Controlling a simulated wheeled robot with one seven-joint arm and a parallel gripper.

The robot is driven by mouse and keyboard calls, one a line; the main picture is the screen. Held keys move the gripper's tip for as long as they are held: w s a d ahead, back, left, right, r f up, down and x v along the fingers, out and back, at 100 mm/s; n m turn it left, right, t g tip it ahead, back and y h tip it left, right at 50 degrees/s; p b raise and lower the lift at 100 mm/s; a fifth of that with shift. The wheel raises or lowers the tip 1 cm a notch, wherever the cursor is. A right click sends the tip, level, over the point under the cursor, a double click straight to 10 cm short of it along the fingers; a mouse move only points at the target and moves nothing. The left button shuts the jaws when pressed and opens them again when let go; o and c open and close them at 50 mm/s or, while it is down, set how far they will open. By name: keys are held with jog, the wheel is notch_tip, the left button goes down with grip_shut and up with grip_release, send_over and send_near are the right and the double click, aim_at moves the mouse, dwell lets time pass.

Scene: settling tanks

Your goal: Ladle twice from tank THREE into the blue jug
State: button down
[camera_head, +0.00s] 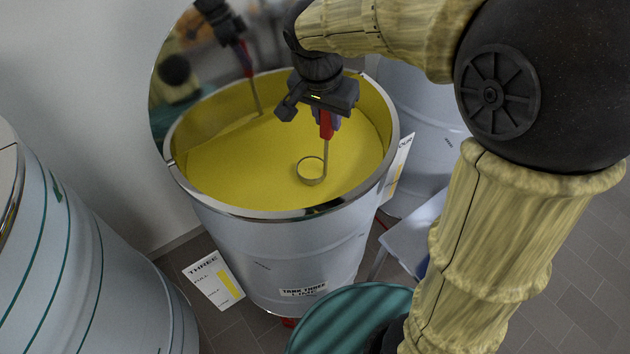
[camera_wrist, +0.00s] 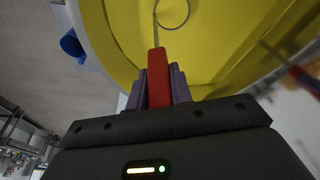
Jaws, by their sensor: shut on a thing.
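Tank THREE (camera_head: 262,255) is a pale metal drum with a name label, open at the top and holding yellow liquid (camera_head: 235,165). My gripper (camera_head: 322,120) is over the tank's opening, shut on the red handle of a ladle (camera_head: 326,126). The ladle hangs down, its round cup (camera_head: 311,171) inside the rim at or close to the liquid; I cannot tell whether it is dipped. In the wrist view, the gripper (camera_wrist: 159,88) holds the red handle between purple fingers. A blue object, seemingly the blue jug (camera_wrist: 72,45), stands outside the tank; in the head view my arm mostly hides it.
A polished round lid (camera_head: 190,60) stands up behind the tank and reflects my arm. Another drum (camera_head: 60,250) is at left, one more (camera_head: 425,125) behind at right. A pale table (camera_head: 405,240) is right of tank THREE.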

jog(key=shift+r+p, duration=5.5)
jog(key=shift+r, duration=1.85)
